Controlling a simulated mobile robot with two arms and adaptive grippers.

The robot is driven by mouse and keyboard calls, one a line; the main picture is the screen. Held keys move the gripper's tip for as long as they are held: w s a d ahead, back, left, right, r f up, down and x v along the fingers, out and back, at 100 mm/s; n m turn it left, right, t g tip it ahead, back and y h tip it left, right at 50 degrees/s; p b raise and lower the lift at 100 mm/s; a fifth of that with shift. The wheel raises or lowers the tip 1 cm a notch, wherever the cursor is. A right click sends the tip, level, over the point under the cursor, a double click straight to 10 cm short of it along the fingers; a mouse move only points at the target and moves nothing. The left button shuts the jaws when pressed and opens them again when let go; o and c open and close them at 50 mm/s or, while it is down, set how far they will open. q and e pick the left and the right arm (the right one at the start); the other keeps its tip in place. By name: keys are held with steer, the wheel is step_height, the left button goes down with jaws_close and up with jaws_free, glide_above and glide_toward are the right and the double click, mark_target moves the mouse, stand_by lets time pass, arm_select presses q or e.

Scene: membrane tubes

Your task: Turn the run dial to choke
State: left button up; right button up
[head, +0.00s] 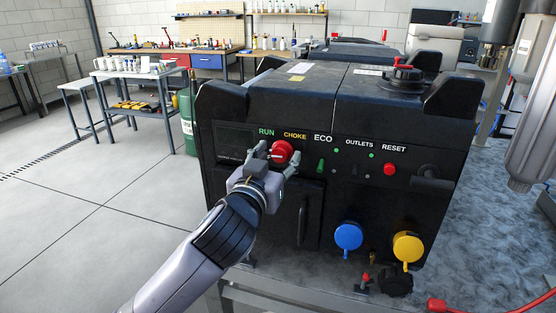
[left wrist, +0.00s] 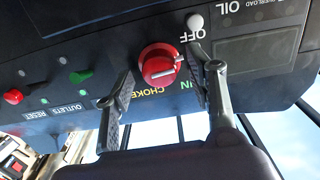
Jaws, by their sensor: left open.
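The red run dial (head: 281,151) sits on the front panel of a black generator (head: 305,118), below the RUN and CHOKE labels. In the left wrist view the dial (left wrist: 158,64) is round with a white pointer line lying roughly sideways, its end toward the right finger, between the OFF and RUN labels. The CHOKE label (left wrist: 149,91) is below the dial there. My left gripper (head: 279,156) is open, with one finger on each side of the dial. Gaps show between fingers and dial in the wrist view; contact is not visible. My right gripper is not in view.
A green switch (head: 320,165) and red reset button (head: 390,169) lie right of the dial. Blue (head: 348,236) and yellow (head: 408,247) outlet covers are lower down. A vertical handle (head: 302,220) stands below the dial. Open floor lies to the left.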

arm_select(q)
steer(key=shift+w+d, duration=0.15)
steer(key=shift+w, duration=0.3)
steer(key=shift+s+r, duration=0.1)
steer(key=c, duration=1.1)
